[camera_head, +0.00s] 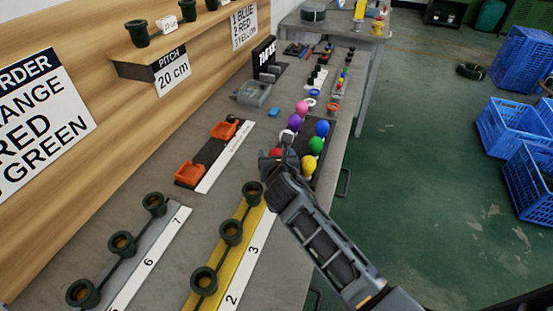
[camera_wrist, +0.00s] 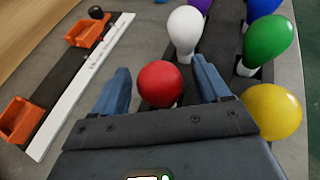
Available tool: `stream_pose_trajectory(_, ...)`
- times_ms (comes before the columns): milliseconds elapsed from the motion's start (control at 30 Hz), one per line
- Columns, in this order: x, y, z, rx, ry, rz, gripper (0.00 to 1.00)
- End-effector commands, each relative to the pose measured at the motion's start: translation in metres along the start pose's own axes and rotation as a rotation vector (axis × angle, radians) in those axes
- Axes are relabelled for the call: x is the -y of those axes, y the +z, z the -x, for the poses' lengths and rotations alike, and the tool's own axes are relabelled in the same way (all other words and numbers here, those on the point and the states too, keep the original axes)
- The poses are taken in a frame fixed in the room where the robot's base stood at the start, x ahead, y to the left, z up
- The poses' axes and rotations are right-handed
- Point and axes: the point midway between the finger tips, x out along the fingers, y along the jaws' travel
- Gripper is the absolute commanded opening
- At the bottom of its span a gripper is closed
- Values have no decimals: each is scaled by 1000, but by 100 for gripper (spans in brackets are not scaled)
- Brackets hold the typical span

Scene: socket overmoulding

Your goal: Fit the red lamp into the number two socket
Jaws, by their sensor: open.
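The red lamp (camera_wrist: 159,83) stands between the two blue fingers of my open gripper (camera_wrist: 163,88) in the wrist view, with a gap on each side. In the head view the red lamp (camera_head: 276,153) is partly hidden by my gripper (camera_head: 279,161), at the near left of the lamp rack (camera_head: 322,170). The number two socket (camera_head: 204,280), a dark green cup, stands on the yellow strip (camera_head: 217,258) beside the printed 2 at the bottom. It looks empty.
A yellow lamp (camera_wrist: 272,111) is close to my gripper's right side. White (camera_wrist: 186,32) and green (camera_wrist: 268,40) lamps stand beyond. Orange holders (camera_head: 191,173) lie left of the rack. A grey strip (camera_head: 133,255) with sockets lies further left.

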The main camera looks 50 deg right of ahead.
Motion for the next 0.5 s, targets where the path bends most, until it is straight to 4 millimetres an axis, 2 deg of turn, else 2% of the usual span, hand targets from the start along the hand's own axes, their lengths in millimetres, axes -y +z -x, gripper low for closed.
stream_pose_trajectory(100, 0, -2, -12, -2, 0, 0, 76)
stream_pose_trajectory(367, 0, -1, -15, -1, 1, 0, 76)
stream_pose_trajectory(500, 0, -2, -15, -1, 1, 0, 65)
